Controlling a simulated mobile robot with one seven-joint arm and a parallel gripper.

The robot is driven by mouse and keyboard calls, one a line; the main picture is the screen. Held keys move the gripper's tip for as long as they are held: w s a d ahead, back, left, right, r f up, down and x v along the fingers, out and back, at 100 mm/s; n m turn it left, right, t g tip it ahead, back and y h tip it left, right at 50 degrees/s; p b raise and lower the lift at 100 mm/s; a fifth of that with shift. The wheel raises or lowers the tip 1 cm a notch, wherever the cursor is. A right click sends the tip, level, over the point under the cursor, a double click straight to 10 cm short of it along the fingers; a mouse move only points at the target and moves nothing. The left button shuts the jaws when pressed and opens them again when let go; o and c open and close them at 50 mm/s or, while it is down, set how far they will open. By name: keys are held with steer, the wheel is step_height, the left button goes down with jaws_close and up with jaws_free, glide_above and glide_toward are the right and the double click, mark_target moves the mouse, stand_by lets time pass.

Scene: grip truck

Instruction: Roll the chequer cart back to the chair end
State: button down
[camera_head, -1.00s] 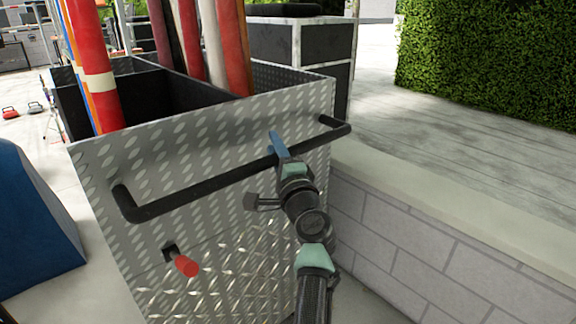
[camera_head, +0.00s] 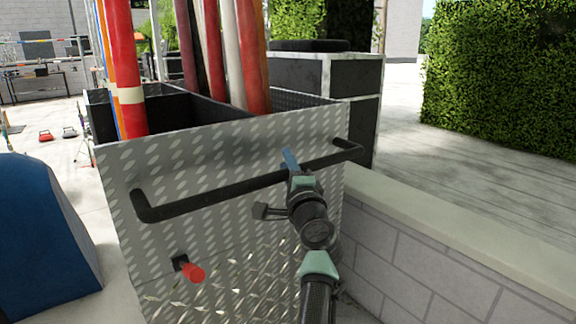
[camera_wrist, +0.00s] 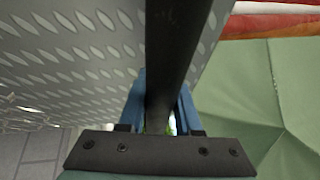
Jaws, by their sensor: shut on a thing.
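The chequer cart (camera_head: 240,145) is a box of patterned metal plate, upright on the ground in front of me. A black bar handle (camera_head: 215,198) runs across its near face. My gripper (camera_head: 291,162) is shut on the handle, right of its middle. In the wrist view, the blue fingers of my gripper (camera_wrist: 160,100) sit on both sides of the black handle (camera_wrist: 172,50). Red, white and dark rolls or poles (camera_head: 128,75) stand in the cart. A red knob (camera_head: 194,273) sticks out low on the near face. The cart's wheels are hidden, and no chair is in view.
A low block wall (camera_head: 430,260) with a pale top runs close along the right. A blue padded shape (camera_head: 40,235) stands close at the left. A dark cabinet (camera_head: 345,85) and a hedge (camera_head: 500,80) are behind. Paved floor shows at the far left.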

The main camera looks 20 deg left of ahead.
steer(key=shift+a+r, duration=0.2)
steer(key=c, duration=1)
jaws_free()
steer(key=o, duration=0.4)
steer(key=shift+w+a+f, duration=0.1)
steer(key=shift+w+f, duration=0.05)
steer(key=shift+f, duration=0.05)
steer(key=p+v, duration=0.3)
steer(key=v, duration=1)
